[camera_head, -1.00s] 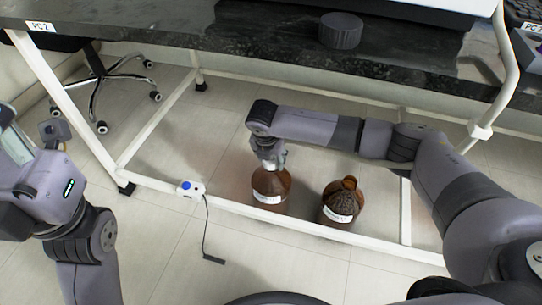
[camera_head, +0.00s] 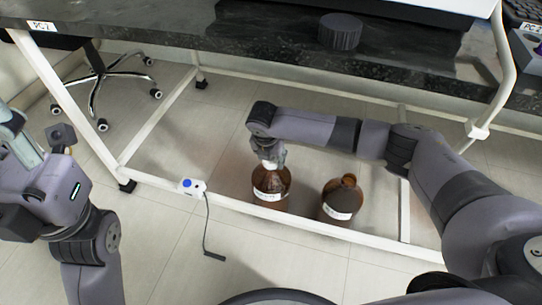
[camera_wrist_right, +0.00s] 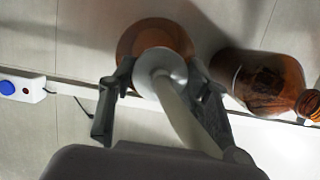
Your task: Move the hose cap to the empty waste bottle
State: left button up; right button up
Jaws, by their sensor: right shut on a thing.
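Two brown bottles stand on the floor behind the low white rail, a left one (camera_head: 271,181) and a right one (camera_head: 341,198). Both have white labels. The right bottle's neck is uncovered. My right gripper (camera_head: 270,161) is shut on the pale hose cap (camera_wrist_right: 163,72), right over the left bottle's neck. In the right wrist view the cap and its hose lie between the fingers, in front of the left bottle (camera_wrist_right: 150,32). I cannot tell whether the cap touches the neck, or which bottle is empty. My left arm is at the left edge; its finger opening is unclear.
A white rail (camera_head: 230,204) runs in front of the bottles. A small white box with a blue button (camera_head: 191,187) sits on it, with a black cable. The dark bench (camera_head: 240,40) overhangs behind, bearing a dark round object (camera_head: 340,32). An office chair stands back left.

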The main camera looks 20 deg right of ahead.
jog(key=o, duration=1.1)
jog(key=shift+o, duration=0.4)
jog(key=v, duration=1.2)
